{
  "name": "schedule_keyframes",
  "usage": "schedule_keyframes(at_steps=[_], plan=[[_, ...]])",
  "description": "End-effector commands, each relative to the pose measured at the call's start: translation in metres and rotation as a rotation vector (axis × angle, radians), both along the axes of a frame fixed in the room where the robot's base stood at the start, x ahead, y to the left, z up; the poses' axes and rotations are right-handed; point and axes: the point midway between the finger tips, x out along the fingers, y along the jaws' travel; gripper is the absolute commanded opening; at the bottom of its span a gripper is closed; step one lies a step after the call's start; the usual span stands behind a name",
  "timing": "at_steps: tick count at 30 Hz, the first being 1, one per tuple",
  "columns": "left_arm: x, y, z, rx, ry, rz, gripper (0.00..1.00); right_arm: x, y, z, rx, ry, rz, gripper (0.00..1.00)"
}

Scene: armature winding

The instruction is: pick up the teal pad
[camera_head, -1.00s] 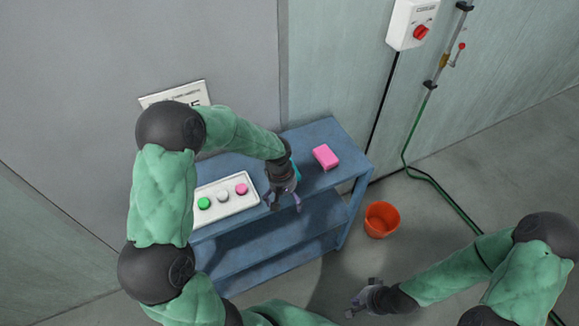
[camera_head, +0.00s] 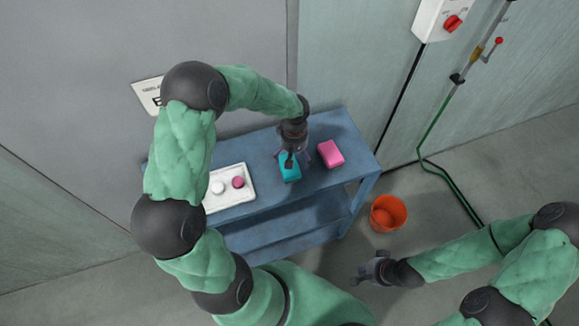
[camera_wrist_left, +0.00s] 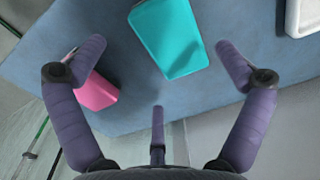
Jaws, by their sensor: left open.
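The teal pad (camera_head: 291,172) lies flat on the blue bench's top, partly hidden by my left gripper in the head view. My left gripper (camera_head: 286,158) is over the pad, with its fingers spread and nothing between them. In the left wrist view the pad (camera_wrist_left: 168,36) shows at the top, beyond and between the spread fingers of the gripper (camera_wrist_left: 162,60), with no visible contact. My right gripper (camera_head: 366,272) is low at the right, away from the bench, with its fingers apart and empty.
A pink block (camera_head: 330,153) lies just right of the pad; it also shows in the left wrist view (camera_wrist_left: 97,92). A white tray (camera_head: 226,203) with round pieces is to the left. The blue bench (camera_head: 345,128) stands against the wall. An orange bucket (camera_head: 400,215) is on the floor.

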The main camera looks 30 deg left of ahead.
Motion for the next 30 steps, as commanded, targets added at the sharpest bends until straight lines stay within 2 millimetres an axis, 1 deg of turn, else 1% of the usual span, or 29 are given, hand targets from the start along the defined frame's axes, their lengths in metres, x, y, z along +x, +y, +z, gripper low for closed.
schedule_keyframes(at_steps=[1,8,15,18,25,26,27,29,30], plan=[[0.0,0.0,-0.004,0.0,0.001,0.0,1.0,0.0,0.0,0.0,0.0,0.0,0.0,0.0],[-0.001,0.001,-0.016,0.0,0.001,-0.001,1.0,0.0,0.0,0.0,0.0,-0.001,0.0,0.0],[-0.002,0.005,-0.049,-0.002,0.003,-0.001,1.0,0.001,0.0,-0.002,0.0,-0.001,0.0,0.0],[-0.001,0.005,-0.058,-0.001,0.001,-0.001,1.0,0.001,0.0,-0.002,0.0,-0.001,0.0,0.0],[-0.001,0.005,-0.059,-0.001,-0.001,-0.001,1.0,0.001,0.0,-0.002,0.0,-0.001,0.0,0.0],[-0.001,0.005,-0.059,-0.001,-0.001,-0.001,0.92,0.001,0.0,-0.002,0.0,-0.001,0.0,0.0],[-0.001,0.005,-0.059,-0.001,-0.001,-0.001,0.8,0.001,0.0,-0.002,0.0,-0.001,0.0,0.0],[-0.001,0.005,-0.059,-0.001,-0.001,-0.001,0.63,0.001,0.0,-0.002,0.0,-0.001,0.0,0.0],[-0.001,0.005,-0.059,-0.001,-0.001,-0.001,0.6,0.001,0.0,-0.002,0.0,-0.001,0.0,0.0]])
